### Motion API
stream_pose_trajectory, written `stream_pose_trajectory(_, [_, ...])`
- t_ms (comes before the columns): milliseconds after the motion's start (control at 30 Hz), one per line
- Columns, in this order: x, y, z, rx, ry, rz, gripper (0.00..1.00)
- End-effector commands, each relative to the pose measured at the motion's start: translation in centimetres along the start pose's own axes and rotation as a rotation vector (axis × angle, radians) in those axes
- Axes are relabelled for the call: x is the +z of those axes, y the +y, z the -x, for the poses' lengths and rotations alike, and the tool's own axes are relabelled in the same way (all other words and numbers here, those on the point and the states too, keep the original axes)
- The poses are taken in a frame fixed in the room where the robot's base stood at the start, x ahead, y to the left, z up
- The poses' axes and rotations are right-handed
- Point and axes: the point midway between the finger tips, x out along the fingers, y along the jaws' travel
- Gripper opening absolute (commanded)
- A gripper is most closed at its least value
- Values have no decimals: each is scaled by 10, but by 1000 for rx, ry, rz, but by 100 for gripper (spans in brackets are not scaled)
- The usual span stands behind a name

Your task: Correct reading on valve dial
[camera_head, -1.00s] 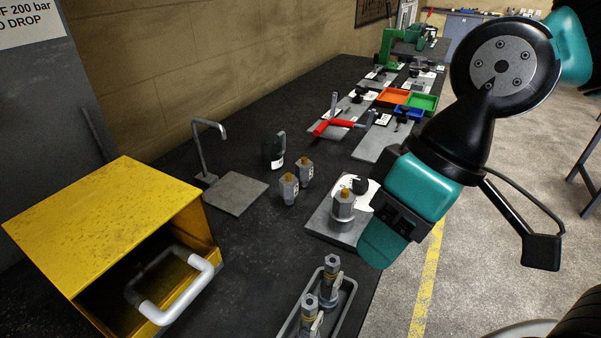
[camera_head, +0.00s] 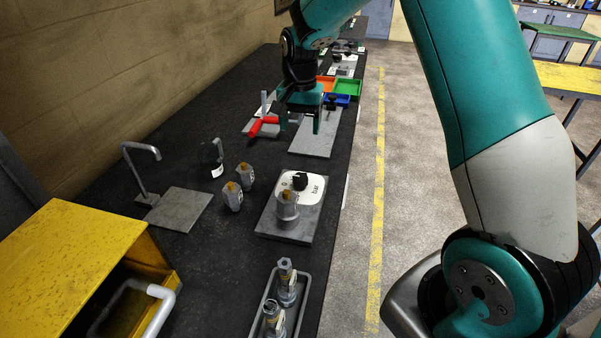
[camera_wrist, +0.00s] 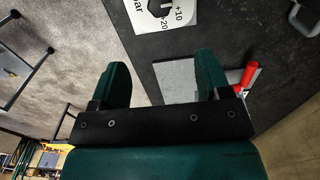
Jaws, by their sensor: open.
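The valve dial is a white plate (camera_head: 311,187) marked "bar" with a black knob (camera_head: 299,181), on a grey base plate (camera_head: 270,222) near the right bench edge. A metal fitting (camera_head: 287,208) with a brass top stands in front of it and hides part of the face. In the wrist view, a white dial face (camera_wrist: 176,18) with "+10" and "+20" is cut by the top edge. My gripper (camera_head: 299,122) is open and empty, pointing down beyond the dial, above a bare grey plate (camera_head: 313,142). Its fingers also show in the wrist view (camera_wrist: 163,72).
Two brass-topped fittings (camera_head: 232,196) and a dark canister (camera_head: 212,158) stand left of the dial. A tray (camera_head: 301,315) of fittings is nearer. A yellow box (camera_head: 70,245) stands at left. A red-handled tool (camera_head: 258,127) and coloured bins (camera_head: 346,86) are near my gripper.

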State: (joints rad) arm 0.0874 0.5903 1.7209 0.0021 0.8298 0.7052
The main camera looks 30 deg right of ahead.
Motion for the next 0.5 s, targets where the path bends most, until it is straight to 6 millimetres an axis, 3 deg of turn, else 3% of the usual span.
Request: stream_pose_trajectory(500, [2, 1, -112, 3, -6, 4, 70])
